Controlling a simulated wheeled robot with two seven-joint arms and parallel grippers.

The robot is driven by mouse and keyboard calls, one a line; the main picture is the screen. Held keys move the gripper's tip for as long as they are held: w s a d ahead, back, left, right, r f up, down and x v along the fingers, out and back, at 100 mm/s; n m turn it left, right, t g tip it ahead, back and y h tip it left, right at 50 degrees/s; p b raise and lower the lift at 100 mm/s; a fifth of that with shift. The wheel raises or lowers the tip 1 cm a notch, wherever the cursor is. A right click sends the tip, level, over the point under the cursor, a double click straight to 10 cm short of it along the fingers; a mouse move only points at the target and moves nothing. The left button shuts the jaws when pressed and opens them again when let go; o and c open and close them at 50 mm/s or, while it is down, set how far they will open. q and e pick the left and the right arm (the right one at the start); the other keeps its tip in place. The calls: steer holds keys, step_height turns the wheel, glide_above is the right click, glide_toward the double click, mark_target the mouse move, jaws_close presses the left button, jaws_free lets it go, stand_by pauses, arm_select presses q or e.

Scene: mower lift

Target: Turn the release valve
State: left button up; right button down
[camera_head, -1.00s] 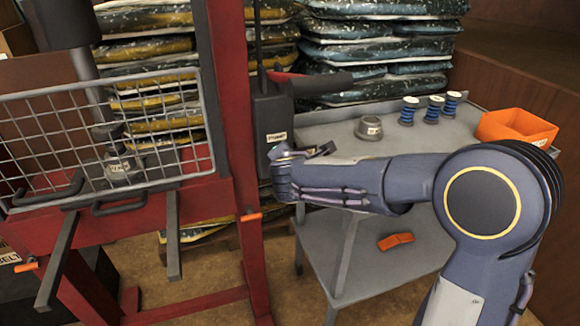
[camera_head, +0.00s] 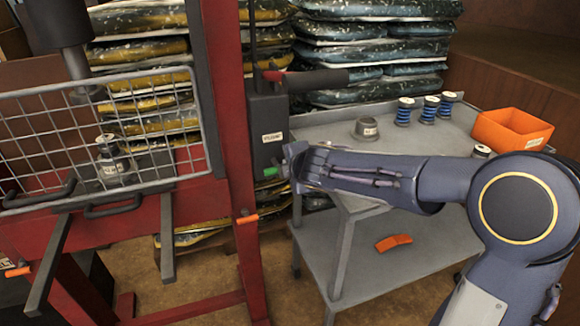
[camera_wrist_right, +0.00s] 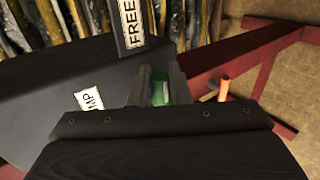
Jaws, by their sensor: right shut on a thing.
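The release valve knob (camera_head: 270,172) is small and green, low on the dark pump body (camera_head: 267,125) with a white label. My right gripper (camera_head: 287,168) reaches it from the right. In the right wrist view the gripper (camera_wrist_right: 160,88) is shut on the green knob (camera_wrist_right: 160,93), which sits between the fingers. The pump label (camera_wrist_right: 90,98) is partly cut off there, and another label reads "FREE" (camera_wrist_right: 130,22). My left gripper is in neither view.
The red press frame (camera_head: 232,120) stands left, with a wire mesh guard (camera_head: 205,110). Behind the guard, the ram rod (camera_head: 76,68) ends above a metal part (camera_head: 112,158). A grey cart (camera_head: 400,145) holds blue spools, a metal collar (camera_head: 367,128) and an orange bin (camera_head: 515,128).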

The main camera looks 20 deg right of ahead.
stand_by(0.3)
steer(key=c, duration=1.4)
jaws_free()
steer(key=shift+c, duration=0.2)
steer(key=p+v, duration=0.1)
steer(key=v, duration=0.6)
steer(key=shift+s+r, duration=0.25)
steer(key=shift+s, duration=0.1)
